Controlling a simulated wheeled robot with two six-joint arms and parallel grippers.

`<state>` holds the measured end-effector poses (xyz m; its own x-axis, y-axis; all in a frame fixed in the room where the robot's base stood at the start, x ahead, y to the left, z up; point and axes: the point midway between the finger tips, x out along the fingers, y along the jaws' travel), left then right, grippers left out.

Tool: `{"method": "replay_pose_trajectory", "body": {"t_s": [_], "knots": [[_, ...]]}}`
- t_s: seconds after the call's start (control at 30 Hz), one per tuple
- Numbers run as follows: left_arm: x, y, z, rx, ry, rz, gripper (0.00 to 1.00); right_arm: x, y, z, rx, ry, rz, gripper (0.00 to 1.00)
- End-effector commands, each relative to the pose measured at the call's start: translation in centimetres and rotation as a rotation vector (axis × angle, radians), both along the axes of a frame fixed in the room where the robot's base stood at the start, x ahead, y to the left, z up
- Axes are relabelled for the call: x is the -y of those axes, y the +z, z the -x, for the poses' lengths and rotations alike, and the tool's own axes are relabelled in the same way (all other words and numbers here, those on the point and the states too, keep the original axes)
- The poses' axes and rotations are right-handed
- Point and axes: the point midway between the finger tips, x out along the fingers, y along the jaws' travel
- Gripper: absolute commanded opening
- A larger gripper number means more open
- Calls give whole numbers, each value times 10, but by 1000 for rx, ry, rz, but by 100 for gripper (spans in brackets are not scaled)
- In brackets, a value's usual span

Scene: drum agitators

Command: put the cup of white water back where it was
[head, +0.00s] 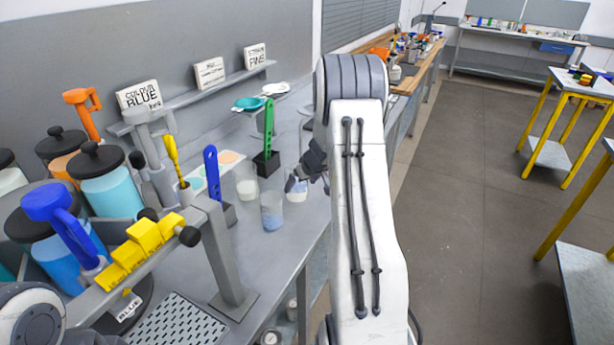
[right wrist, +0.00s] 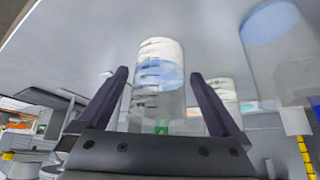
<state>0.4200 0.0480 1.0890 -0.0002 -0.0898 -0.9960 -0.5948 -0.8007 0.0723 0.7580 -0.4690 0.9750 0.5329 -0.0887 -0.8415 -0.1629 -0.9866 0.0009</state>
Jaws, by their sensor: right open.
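A clear cup (head: 296,190) with white contents and a bluish patch stands upright near the table's front edge. My right gripper (head: 308,176) is beside it, open, with the fingers on either side of the cup. In the right wrist view, which looks upside down, the cup (right wrist: 160,85) shows between the two open fingers (right wrist: 158,76); whether they touch it I cannot tell. A second cup (head: 246,187) with whitish contents and a cup with blue contents (head: 272,216) stand to the left. My left gripper is not in view.
A grey stand with a yellow part (head: 140,248) and large lidded jars (head: 105,185) fill the left. Bare table lies just in front of the cups.

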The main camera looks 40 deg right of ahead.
Motion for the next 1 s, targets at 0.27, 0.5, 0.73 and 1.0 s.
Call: {"method": "replay_pose_trajectory", "body": {"t_s": [0.27, 0.5, 0.73, 1.0], "knots": [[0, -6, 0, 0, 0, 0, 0, -5, 51, 32, 3, -1, 2, 100], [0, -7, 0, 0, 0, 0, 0, -8, 71, 45, 1, 1, 1, 100], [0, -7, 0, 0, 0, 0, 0, -8, 73, 46, -1, 0, -2, 100], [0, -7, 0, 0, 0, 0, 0, -8, 73, 46, 0, 1, -1, 100]]}}
